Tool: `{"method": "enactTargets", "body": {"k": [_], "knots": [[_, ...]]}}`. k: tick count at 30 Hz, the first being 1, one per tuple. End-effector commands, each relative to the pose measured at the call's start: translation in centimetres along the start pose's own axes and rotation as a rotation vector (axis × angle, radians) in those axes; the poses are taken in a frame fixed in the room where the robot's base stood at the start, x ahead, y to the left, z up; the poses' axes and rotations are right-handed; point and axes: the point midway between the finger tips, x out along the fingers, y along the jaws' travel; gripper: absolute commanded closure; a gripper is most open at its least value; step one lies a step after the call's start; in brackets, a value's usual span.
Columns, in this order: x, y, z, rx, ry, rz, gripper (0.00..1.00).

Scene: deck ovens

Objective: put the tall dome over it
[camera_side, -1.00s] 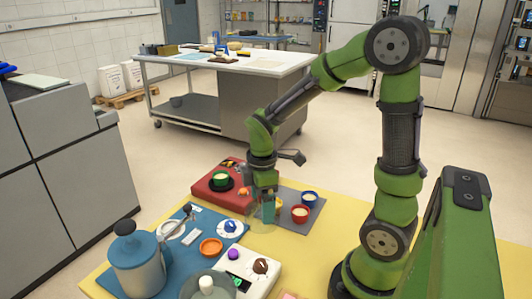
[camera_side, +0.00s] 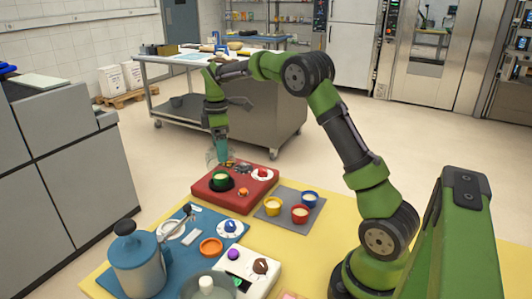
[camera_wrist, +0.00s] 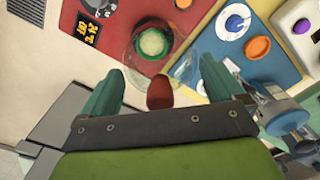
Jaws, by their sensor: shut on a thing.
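My gripper (camera_side: 219,148) is shut on the dark red knob (camera_wrist: 158,89) of a clear dome (camera_side: 214,157). The dome hangs in the air by the far left edge of the red board (camera_side: 222,203), and it is hard to see against the background. In the wrist view the knob lies between the two teal fingers, with the clear dome (camera_wrist: 184,36) beyond it. A green cup (camera_side: 221,179) with pale contents sits in a dark ring on the red board. It shows through or close beside the dome in the wrist view (camera_wrist: 152,42).
On the red board are an orange piece (camera_side: 243,192) and a white disc with a red knob (camera_side: 262,173). A grey mat (camera_side: 287,222) bears yellow, red and blue bowls. A blue pot (camera_side: 138,268), an orange dish (camera_side: 211,248) and another clear cover (camera_side: 206,285) stand nearer.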

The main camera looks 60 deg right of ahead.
Motion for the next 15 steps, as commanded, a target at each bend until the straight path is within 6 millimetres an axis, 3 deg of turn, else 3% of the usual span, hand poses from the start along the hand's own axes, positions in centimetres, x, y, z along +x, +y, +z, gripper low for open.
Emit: {"method": "enactTargets", "body": {"k": [5, 15], "knots": [[0.2, 1.4, -0.2, 0.0, 0.002, 0.001, 0.29], [2.5, 1.5, -0.3, 0.0, 0.002, 0.0, 0.29]]}}
